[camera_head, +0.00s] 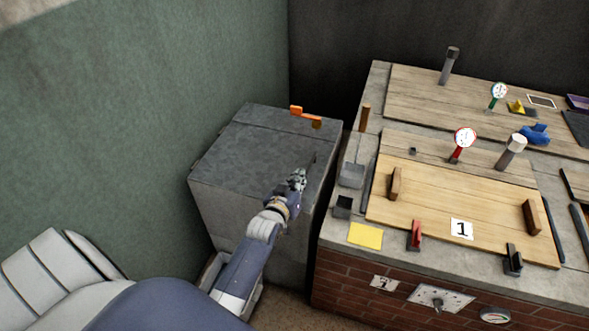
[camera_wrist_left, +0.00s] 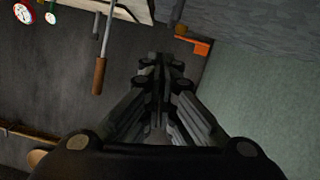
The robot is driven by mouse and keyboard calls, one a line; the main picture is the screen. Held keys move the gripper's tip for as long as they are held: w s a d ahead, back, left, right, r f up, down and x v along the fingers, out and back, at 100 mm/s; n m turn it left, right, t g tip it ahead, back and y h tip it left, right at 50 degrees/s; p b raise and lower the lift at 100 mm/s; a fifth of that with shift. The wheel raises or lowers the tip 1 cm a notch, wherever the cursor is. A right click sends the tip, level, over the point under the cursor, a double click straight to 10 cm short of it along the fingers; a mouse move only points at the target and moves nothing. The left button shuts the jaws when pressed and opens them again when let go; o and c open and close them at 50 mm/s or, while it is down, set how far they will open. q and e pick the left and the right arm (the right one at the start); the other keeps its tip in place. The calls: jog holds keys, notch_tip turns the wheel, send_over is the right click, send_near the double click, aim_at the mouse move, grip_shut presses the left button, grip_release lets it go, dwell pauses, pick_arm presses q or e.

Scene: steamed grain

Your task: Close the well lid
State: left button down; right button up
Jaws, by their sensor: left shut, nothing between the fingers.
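The well is a grey block in the head view, left of the brick counter. Its dark grey lid (camera_head: 245,148) looks flat on top, with a seam near the back. An orange handle (camera_head: 306,116) sits at the back of the top; an orange piece (camera_wrist_left: 200,47) also shows in the wrist view. My left gripper (camera_head: 301,174) is over the right part of the lid, shut and empty. It also shows in the wrist view (camera_wrist_left: 163,62). I cannot tell whether it touches the lid. My forearm hides part of the block's front. My right gripper is not in view.
The brick counter (camera_head: 340,275) stands close to the right of the well. It carries a wooden board marked 1 (camera_head: 440,205), gauges, a red lever (camera_head: 415,236) and small blocks. A green wall (camera_head: 130,110) is on the left. The space above the lid's left half is clear.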

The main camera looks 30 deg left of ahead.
pick_arm(q)
jog(key=shift+m+y, duration=0.3)
jog(key=shift+m, duration=0.2)
jog(key=shift+w+d+f+b, duration=0.15)
jog(key=shift+f+b, duration=0.1)
jog(key=shift+f, duration=0.45)
jog(key=shift+s+d+f+b, duration=0.15)
jog(key=shift+f+b, duration=0.1)
jog(key=shift+f, duration=0.5)
jog(key=shift+w+d+f+b, duration=0.15)
jog(key=shift+f+b, duration=0.1)
jog(key=shift+f, duration=0.45)
